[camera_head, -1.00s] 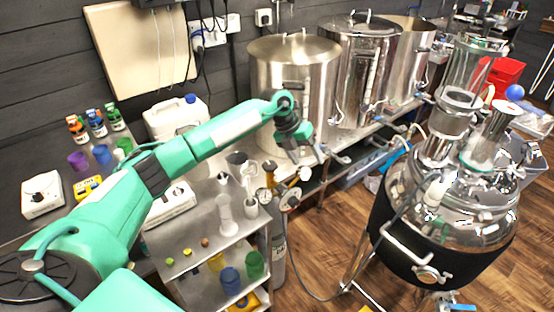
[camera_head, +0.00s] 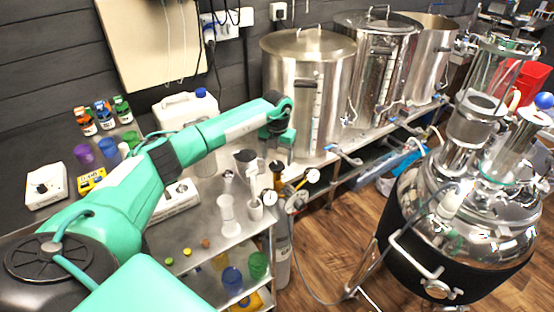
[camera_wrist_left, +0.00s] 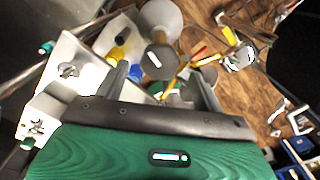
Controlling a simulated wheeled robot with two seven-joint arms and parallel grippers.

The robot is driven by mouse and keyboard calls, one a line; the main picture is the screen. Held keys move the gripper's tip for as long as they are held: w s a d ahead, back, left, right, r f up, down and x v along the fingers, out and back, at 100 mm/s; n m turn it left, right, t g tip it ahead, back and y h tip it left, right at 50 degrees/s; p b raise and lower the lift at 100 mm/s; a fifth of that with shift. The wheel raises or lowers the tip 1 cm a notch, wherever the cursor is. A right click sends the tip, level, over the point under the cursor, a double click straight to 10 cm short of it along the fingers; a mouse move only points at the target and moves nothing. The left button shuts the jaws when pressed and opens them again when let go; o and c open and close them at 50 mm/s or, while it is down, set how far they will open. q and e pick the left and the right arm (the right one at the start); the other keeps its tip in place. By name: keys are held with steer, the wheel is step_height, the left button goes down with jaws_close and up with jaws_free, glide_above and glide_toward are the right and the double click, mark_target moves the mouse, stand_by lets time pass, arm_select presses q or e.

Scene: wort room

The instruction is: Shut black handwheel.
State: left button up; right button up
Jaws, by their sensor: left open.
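My left gripper (camera_head: 281,150) hangs down in front of the nearest steel kettle, above the gauges on the gas cylinder (camera_head: 281,255). In the left wrist view its two fingers (camera_wrist_left: 162,80) are apart, with nothing held. A dark grey round part (camera_wrist_left: 160,62) with a pale streak shows between and beyond them. I cannot tell whether it is the black handwheel. In the head view a small dark round part (camera_head: 296,203) sits beside the gauges (camera_head: 270,198), also too small to name surely. No contact is visible. My right gripper is out of view.
Steel kettles (camera_head: 307,95) with taps stand on the bench behind. A metal trolley (camera_head: 200,258) with cups and cylinders is left of the gas cylinder. A large glass-topped vessel (camera_head: 460,230) stands at right, with wooden floor between.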

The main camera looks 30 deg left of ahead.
mark_target(277, 166)
arm_select(q)
steer(key=shift+f, duration=1.45)
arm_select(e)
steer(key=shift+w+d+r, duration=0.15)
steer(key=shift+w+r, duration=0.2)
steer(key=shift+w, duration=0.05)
arm_select(q)
steer(key=shift+c, duration=0.4)
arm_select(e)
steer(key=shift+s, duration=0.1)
arm_select(q)
steer(key=c, duration=0.9)
steer(key=shift+o, duration=0.2)
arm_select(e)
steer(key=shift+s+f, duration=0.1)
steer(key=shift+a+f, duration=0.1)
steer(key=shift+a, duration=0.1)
